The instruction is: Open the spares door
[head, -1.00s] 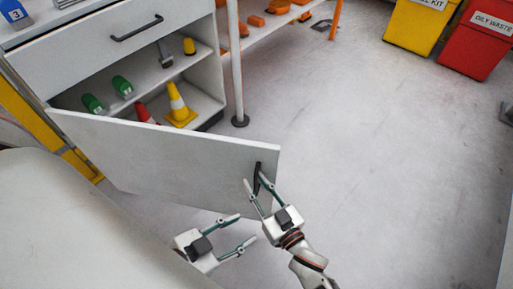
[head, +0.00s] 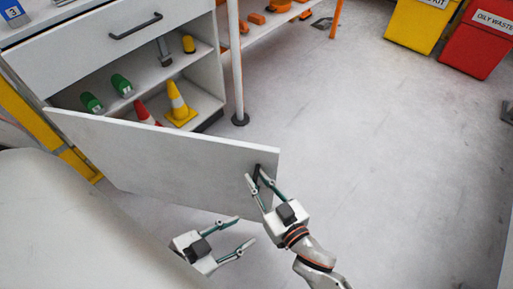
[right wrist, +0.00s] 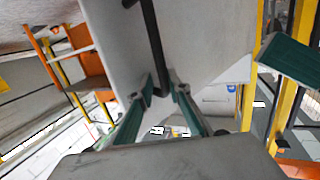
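The spares door (head: 170,160) is a white panel below the drawer, swung wide open away from the cabinet (head: 110,55). Its black bar handle (head: 257,171) is near the free edge, and it also shows in the right wrist view (right wrist: 152,35). My right gripper (head: 255,176) is at the handle. Its fingers (right wrist: 162,82) are apart, one on each side of the bar's end, with gaps visible in the right wrist view. My left gripper (head: 245,230) is open and empty, below the door's lower edge. Its finger contact with anything is not seen.
Inside the cabinet are green items (head: 121,85), a yellow cone (head: 179,105) and a red cone (head: 145,113). A grey post (head: 235,60) stands beside it. Yellow (head: 416,22) and red (head: 481,40) bins stand at the back right. The floor (head: 380,150) right of the door is clear.

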